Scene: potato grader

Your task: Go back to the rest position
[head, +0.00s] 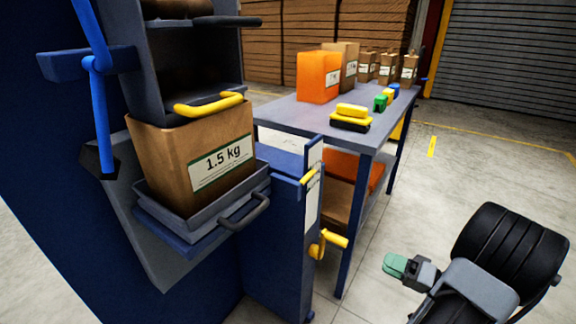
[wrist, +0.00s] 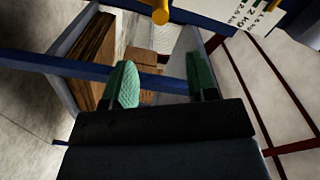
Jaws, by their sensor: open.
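My gripper (head: 393,265) is at the lower right in the head view, at the end of my arm. Its green fingertips are apart with nothing between them in the wrist view (wrist: 160,85). In the head view it hangs over open floor, to the right of the blue cabinet with the yellow crank (head: 330,241), touching nothing.
A bag marked 1.5 kg (head: 192,160) stands on a grey tray (head: 225,212) at the left. A table (head: 283,108) behind holds an orange bag (head: 318,76), several paper bags and yellow and black items (head: 350,116). Floor at the right (head: 440,180) is clear.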

